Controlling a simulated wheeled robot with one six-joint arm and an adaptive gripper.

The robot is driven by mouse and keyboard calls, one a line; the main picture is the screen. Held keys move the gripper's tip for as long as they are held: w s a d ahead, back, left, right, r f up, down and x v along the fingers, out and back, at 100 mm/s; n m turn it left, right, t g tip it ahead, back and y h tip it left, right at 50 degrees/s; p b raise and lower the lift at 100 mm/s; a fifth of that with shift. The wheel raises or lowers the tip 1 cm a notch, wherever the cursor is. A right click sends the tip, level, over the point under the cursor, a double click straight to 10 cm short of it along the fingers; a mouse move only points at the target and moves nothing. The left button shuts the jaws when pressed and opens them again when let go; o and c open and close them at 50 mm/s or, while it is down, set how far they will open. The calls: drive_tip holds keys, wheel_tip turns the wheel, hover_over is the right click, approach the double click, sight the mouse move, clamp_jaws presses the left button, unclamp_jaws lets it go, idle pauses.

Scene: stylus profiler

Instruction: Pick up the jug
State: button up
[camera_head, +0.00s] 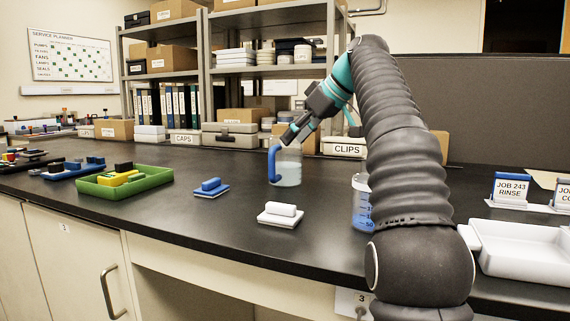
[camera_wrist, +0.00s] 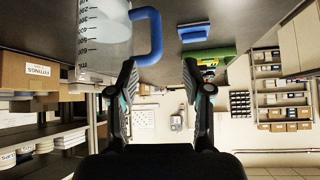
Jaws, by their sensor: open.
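The jug (camera_head: 290,168) is clear, with a blue handle (camera_head: 273,164) on its left side, and stands upright on the dark bench. My gripper (camera_head: 290,133) is close to the jug's upper part and handle. In the wrist view, which looks upside down, the graduated jug body (camera_wrist: 103,42) is at upper left and its blue handle (camera_wrist: 154,38) is beyond the fingertips, nearer the left finger. My gripper (camera_wrist: 160,70) is open with nothing between its fingers. Part of the jug's rim is hidden behind the gripper in the head view.
A blue block (camera_head: 211,187), a white block (camera_head: 280,213) and a green tray (camera_head: 92,188) are on the bench. A white tray (camera_head: 520,258) is at right.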

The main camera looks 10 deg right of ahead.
sight(272, 179)
drive_tip(key=shift+d+x, duration=0.2)
drive_tip(key=shift+x, duration=2.65)
drive_tip(key=shift+d+x, duration=0.15)
drive_tip(key=shift+x, duration=2.7)
drive_tip(key=shift+f, duration=0.15)
clamp_jaws()
